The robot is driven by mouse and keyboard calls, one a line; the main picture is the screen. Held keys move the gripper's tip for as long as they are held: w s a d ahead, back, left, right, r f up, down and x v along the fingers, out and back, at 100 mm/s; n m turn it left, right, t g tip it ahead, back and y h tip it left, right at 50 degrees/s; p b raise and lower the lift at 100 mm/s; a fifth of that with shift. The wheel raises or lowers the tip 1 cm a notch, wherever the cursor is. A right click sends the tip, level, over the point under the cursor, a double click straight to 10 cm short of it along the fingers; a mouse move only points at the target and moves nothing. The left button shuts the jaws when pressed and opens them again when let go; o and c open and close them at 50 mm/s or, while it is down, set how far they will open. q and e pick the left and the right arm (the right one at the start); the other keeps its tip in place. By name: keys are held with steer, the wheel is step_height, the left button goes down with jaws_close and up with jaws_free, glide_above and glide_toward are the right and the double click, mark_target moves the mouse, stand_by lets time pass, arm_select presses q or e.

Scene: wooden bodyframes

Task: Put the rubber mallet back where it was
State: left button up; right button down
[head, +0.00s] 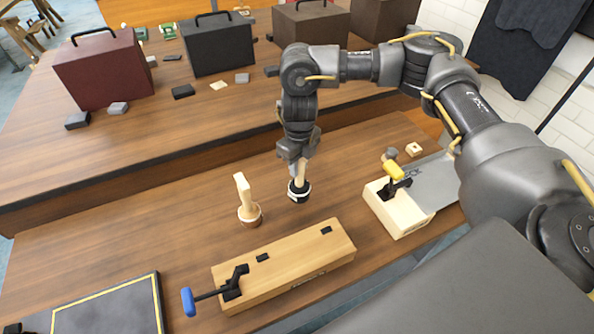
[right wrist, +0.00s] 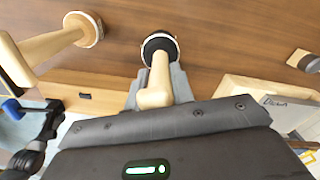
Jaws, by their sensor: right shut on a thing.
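The rubber mallet, with a pale wooden handle and a black head (head: 299,191), is upright at the middle of the workbench, head down. My right gripper (head: 300,167) comes from above and is shut on its handle. In the right wrist view the handle (right wrist: 157,88) lies between the fingers (right wrist: 158,85), and the black head (right wrist: 159,45) has a pale ring around it. I cannot tell whether the head rests on the bench. A second mallet with a brown head (head: 249,213) stands upright to the left, apart from it. My left gripper is not in view.
A long wooden block (head: 290,262) with a blue-handled clamp (head: 189,300) lies in front. A pale block (head: 397,213) with a yellow-handled clamp (head: 394,171) and a metal plate (head: 425,182) stands right. A dark yellow-lined mat (head: 105,308) is front left. Cases line the raised shelf behind.

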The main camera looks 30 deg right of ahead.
mark_target(299, 187)
steer(key=shift+w+a+f, duration=0.15)
steer(key=shift+w, duration=0.1)
steer(key=shift+a+f, duration=0.15)
steer(key=shift+f, duration=0.2)
step_height(299, 187, down, 3)
steer(key=shift+w+r+p, duration=0.1)
steer(key=shift+r+p, duration=0.05)
steer(key=shift+p, duration=0.4)
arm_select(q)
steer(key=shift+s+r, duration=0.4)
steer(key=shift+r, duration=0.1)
arm_select(e)
steer(key=shift+f, duration=0.3)
steer(key=c, duration=1.2)
jaws_free()
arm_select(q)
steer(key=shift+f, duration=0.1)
